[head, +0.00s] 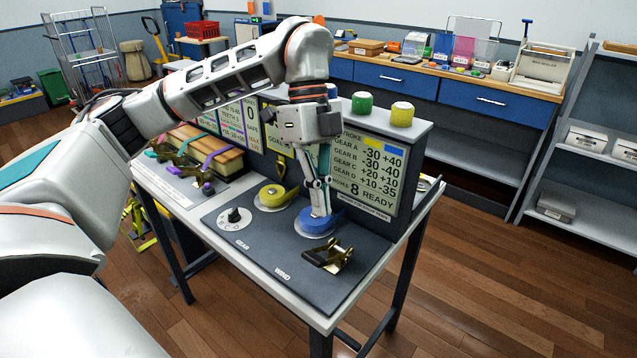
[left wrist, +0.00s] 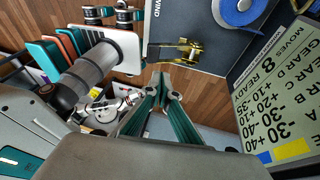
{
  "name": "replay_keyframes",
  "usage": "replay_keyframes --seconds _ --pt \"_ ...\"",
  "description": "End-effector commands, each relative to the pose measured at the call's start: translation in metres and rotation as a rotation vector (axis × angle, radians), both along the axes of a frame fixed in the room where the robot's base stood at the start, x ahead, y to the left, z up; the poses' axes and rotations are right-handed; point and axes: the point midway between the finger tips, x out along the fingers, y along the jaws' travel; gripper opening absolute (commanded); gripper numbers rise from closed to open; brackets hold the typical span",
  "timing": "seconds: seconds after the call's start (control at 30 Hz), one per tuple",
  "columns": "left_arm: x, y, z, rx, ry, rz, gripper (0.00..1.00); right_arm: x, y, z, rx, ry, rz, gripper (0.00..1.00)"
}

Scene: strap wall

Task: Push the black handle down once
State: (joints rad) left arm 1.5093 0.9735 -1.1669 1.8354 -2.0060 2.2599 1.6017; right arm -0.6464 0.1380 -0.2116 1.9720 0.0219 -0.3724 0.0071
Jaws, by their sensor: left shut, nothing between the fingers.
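A small brass ratchet with a black handle (head: 316,257) sits on the dark panel (head: 262,262), near its front right corner, above the word WIND. The brass ratchet also shows in the left wrist view (left wrist: 188,50), at the top middle. My left gripper (head: 321,212) points down in front of the upright sign board. Its slim fingers are together and hold nothing. In the head view its tips overlap the blue strap spool (head: 317,225), behind the ratchet and apart from it. In the left wrist view the closed tips (left wrist: 163,90) lie below the ratchet. My right gripper does not show.
A black knob (head: 234,215) and a yellow strap spool (head: 272,195) share the panel. The sign board (head: 372,170) rises behind it, with green (head: 362,102) and yellow (head: 402,114) buttons on top. Several colored straps and another ratchet lie at the left station.

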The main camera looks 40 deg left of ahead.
Motion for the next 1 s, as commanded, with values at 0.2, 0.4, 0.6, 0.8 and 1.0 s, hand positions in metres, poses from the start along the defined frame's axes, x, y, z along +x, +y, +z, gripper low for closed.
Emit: replay_keyframes --seconds 0.2,0.4,0.6,0.8,1.0 --pt "-0.010 -0.011 -0.041 0.000 0.004 0.000 0.00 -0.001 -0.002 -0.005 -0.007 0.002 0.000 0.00" --pt "-0.023 -0.009 -0.061 0.000 0.000 0.001 0.00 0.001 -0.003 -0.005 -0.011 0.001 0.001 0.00" --pt "-0.027 -0.009 -0.069 -0.001 -0.001 0.000 0.00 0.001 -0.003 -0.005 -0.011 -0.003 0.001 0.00" --pt "-0.027 -0.009 -0.069 0.000 -0.001 0.000 0.00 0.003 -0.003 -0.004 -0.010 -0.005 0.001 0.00" --pt "-0.028 -0.008 -0.071 -0.001 -0.019 0.000 0.00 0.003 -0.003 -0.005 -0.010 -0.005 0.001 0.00"
